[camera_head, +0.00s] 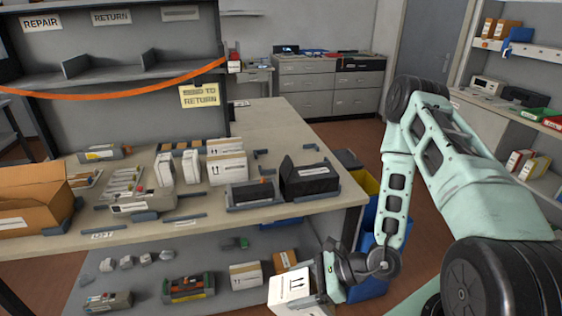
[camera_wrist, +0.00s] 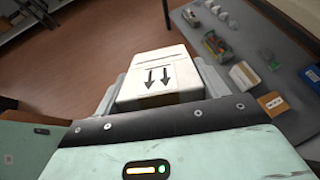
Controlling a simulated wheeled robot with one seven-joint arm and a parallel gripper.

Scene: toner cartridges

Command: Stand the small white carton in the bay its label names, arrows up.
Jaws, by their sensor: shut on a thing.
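The small white carton (camera_head: 288,290) is in my gripper (camera_head: 318,288) at the bottom of the head view, low in front of the bench. In the wrist view the carton (camera_wrist: 158,68) lies between the two grey fingers, with two black arrows on its face pointing toward the palm. Its bay label cannot be read. At the upper left stand bays with plates reading REPAIR (camera_head: 41,23) and RETURN (camera_head: 111,17); a third plate (camera_head: 180,13) is too small to read. A yellow sign (camera_head: 199,95) on the divider reads "SEND TO RETURN".
An orange strap (camera_head: 120,91) hangs across the bay fronts. The bench (camera_head: 262,128) carries an open brown box (camera_head: 32,198), white cartons (camera_head: 227,166) and black cartridges (camera_head: 308,177). The lower shelf holds several parts and cartons (camera_head: 245,275). Blue and yellow bins stand right of the bench.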

